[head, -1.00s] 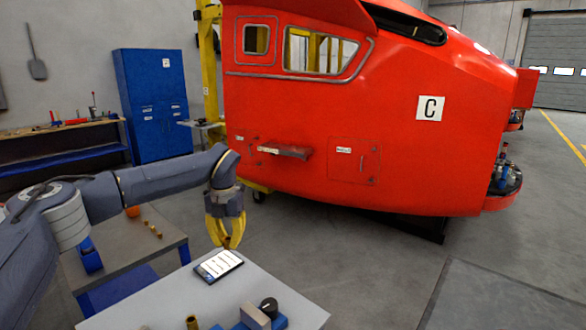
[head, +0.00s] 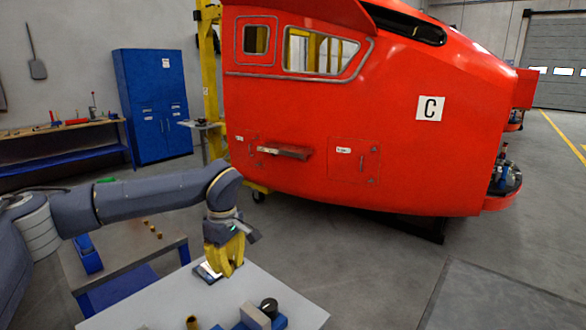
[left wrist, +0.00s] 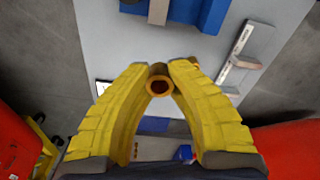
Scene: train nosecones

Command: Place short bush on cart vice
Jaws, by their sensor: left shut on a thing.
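My left gripper (head: 227,272) has yellow fingers and points down over the grey cart top (head: 160,305). In the left wrist view its fingertips (left wrist: 165,72) are closed on a short brass bush (left wrist: 159,86), whose open end and dark hole face the camera. The fingers hide the bush in the head view. The cart vice (head: 262,316), blue with a grey jaw and a black knob, is at the front edge of the head view, to the right of and nearer than the gripper. Part of the vice (left wrist: 185,10) shows at the top of the left wrist view. My right gripper is not in view.
A phone-like device (head: 205,274) lies beside the left fingers. Another brass piece (head: 192,322) is at the cart's front, left of the vice. A grey metal tool (left wrist: 240,62) lies on the cart. A side table (head: 130,255) holds small brass parts. The red nosecone (head: 350,150) stands behind.

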